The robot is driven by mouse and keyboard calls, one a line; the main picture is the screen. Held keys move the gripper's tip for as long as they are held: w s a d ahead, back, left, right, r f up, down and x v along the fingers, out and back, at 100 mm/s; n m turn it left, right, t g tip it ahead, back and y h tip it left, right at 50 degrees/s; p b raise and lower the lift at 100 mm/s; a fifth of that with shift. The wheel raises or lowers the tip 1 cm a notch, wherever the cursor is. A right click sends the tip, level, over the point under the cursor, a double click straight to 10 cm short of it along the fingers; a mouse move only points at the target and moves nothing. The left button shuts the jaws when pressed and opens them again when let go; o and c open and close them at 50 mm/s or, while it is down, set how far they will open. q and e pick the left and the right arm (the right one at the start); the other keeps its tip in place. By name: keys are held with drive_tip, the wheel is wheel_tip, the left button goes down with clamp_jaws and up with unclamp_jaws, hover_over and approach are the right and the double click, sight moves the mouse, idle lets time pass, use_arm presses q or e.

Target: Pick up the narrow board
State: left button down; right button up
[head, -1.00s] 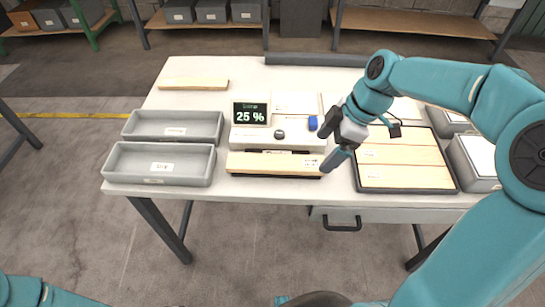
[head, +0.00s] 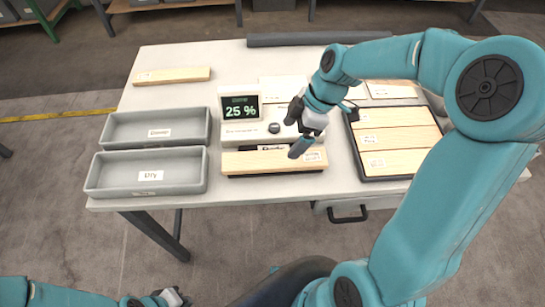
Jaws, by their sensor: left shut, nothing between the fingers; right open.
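A light wooden board (head: 255,162) lies along the front of the moisture meter (head: 238,133), whose display reads 25 %. Another slim wooden board (head: 172,75) lies alone at the back left of the table. Several wider boards (head: 400,140) lie in a dark tray at the right. I cannot tell for certain which one the task calls narrow. My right gripper (head: 291,135) is open and empty, over the right part of the meter, with one finger in front of the front board's right end; contact cannot be told. My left gripper (head: 176,298) is shut and empty, low at the bottom left, away from the table.
Two grey bins, one labelled Dry (head: 150,189) and one behind it (head: 154,140), stand at the table's left. A dark bar (head: 300,39) lies along the back edge. A drawer handle (head: 348,216) sticks out below the front edge. The table between back board and meter is clear.

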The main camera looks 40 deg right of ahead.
sight(275, 159)
drive_tip(key=x, duration=0.3)
drive_tip(key=shift+a+f, duration=0.35)
drive_tip(key=shift+f, duration=0.4)
drive_tip(key=p+x, duration=0.1)
drive_tip(key=x, duration=0.4)
drive_tip(key=shift+w, duration=0.15)
drive_tip(key=shift+a, duration=0.1)
drive_tip(key=c, duration=1.2)
